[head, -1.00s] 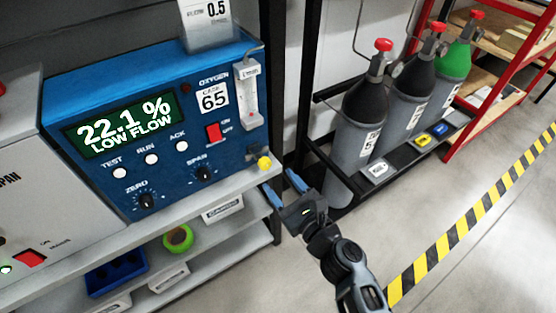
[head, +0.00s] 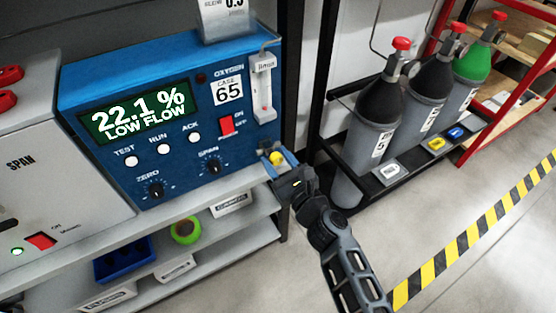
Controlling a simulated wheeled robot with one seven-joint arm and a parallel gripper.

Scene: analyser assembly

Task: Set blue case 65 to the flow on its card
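Blue case 65 (head: 190,130) stands on a grey shelf, and its display (head: 128,118) reads 22.1 % LOW FLOW. A card (head: 224,20) stands on top; its number looks like 0.5, partly cut by the picture edge. A clear flow tube (head: 263,88) is at the right of the front; its float level is too small to read. The fingers look spread, and I cannot see contact. The gripper hides part of the knob's surroundings.
A grey SPAN case (head: 55,170) stands to the left. Bins and a green tape roll (head: 186,230) lie on the lower shelf. Gas cylinders (head: 374,128) stand in a black rack to the right. The floor between shelf and striped tape (head: 470,238) is open.

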